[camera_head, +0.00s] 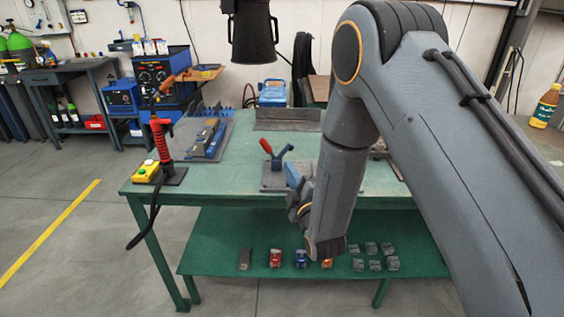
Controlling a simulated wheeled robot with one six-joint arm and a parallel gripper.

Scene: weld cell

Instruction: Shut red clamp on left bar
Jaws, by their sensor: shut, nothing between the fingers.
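A clamp with a red-tipped handle (265,146) stands on a grey fixture plate (272,187) in the middle of the green table. The red handle is raised and leans to the upper left. A blue arm (287,150) rises from the same place and leans to the upper right. My gripper (294,179) is just right of and in front of this clamp, low over the plate, shut and empty. My wrist and forearm hide part of it and the right side of the plate. I cannot make out a left bar or any contact with the clamp.
The green table (220,181) has a red torch on a stand (161,138), a yellow button box (147,171) and a blue fixture (207,139) at left. A dark hood (254,35) hangs above. The lower shelf (222,228) holds small coloured parts and several grey blocks.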

